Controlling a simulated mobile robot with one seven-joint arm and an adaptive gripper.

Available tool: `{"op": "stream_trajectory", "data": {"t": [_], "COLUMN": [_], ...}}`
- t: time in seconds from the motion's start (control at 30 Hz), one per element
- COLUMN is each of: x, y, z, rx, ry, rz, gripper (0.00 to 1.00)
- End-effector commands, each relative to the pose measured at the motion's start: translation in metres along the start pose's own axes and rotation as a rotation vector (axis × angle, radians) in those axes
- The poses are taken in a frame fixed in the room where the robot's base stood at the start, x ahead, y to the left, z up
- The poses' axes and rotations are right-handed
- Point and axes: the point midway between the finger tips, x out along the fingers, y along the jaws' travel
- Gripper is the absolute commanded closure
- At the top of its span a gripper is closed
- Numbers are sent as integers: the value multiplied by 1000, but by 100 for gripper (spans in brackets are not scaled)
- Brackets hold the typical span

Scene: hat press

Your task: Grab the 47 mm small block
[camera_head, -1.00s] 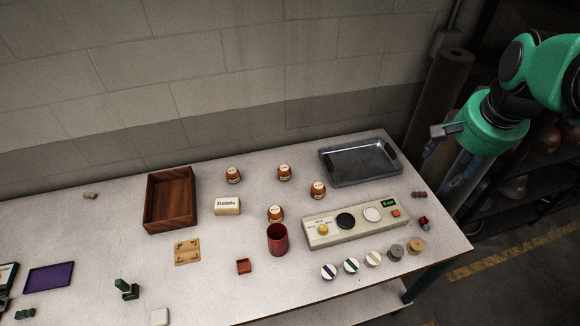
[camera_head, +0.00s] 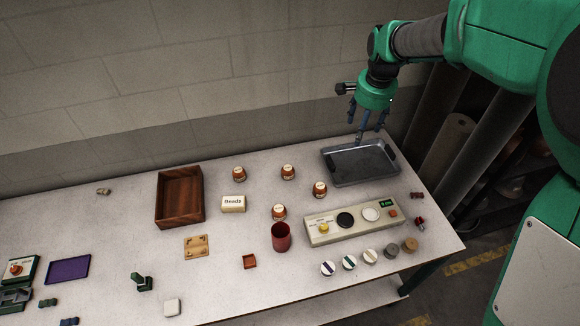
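My gripper (camera_head: 367,125) hangs at the upper right, above the back edge of the grey metal tray, with its fingers pointing down. The fingers look spread apart with nothing between them. No label reading 47 mm can be made out. Several small brown rounded blocks with pale labels stand mid-table: one at the back left (camera_head: 239,174), one at the back middle (camera_head: 288,172), one to the right (camera_head: 320,189) and one in front (camera_head: 279,212). Their labels are too small to read, so I cannot tell which is the 47 mm one. My gripper is apart from all of them.
The metal tray (camera_head: 336,180) lies at the back right. A panel with buttons (camera_head: 325,236), a red cup (camera_head: 281,238), several striped round discs (camera_head: 328,268), a wooden box (camera_head: 162,218) and a "Beads" block (camera_head: 233,204) crowd the table. The table's left part has free room.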

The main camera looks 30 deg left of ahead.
Motion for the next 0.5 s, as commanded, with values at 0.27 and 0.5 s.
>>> {"op": "stream_trajectory", "data": {"t": [0.27, 0.5], "x": [50, 99], "y": [-68, -118], "z": [20, 48], "rx": [48, 94], "ry": [-35, -58], "rz": [33, 65], "gripper": [35, 35]}}
